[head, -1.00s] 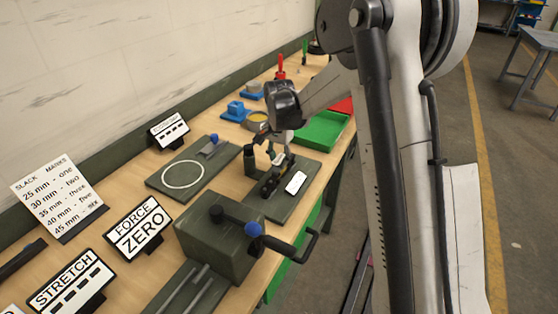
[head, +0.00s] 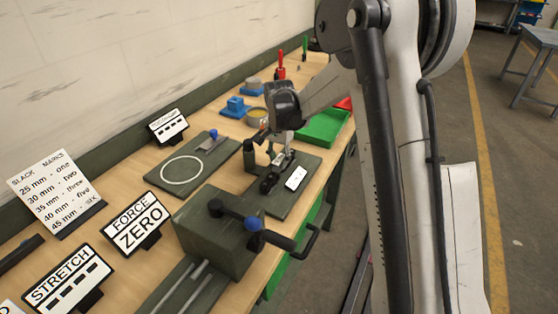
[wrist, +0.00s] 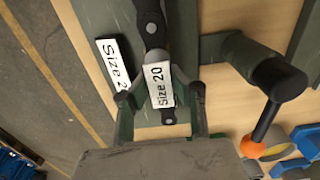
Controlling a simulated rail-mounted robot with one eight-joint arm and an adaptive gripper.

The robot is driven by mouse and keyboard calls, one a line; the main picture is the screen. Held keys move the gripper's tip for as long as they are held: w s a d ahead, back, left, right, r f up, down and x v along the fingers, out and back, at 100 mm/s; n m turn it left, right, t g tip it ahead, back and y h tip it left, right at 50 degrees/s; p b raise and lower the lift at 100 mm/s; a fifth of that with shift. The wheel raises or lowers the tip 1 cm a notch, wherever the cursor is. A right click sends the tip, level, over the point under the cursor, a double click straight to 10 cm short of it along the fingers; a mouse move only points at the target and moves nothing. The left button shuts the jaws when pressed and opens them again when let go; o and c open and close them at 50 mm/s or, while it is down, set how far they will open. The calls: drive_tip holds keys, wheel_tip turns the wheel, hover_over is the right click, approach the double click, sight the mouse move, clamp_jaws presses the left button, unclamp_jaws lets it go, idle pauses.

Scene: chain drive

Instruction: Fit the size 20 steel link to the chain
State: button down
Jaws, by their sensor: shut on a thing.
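The size 20 steel link (wrist: 158,86), with a white "Size 20" label, is between the two fingers of my gripper (wrist: 160,97). My gripper is shut on it. In the head view my gripper (head: 279,152) hangs over the dark green fixture plate (head: 290,203). Dark chain links (wrist: 150,22) run from the top of the wrist view to the held link's upper end. They look close or overlapping; I cannot tell whether they are joined.
A dark post (wrist: 278,78) stands right of the link, with an orange-tipped black lever (wrist: 258,135) by it. A green tray (head: 322,128) lies behind. A green box with a crank (head: 222,232) stands in front. A plate with a white ring (head: 183,171) lies left.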

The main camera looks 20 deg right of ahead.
sight(279, 160)
drive_tip(key=shift+f, duration=0.15)
drive_tip(key=c, duration=1.5)
unclamp_jaws()
drive_tip(key=shift+c, duration=0.2)
wheel_tip(279, 160, up, 12)
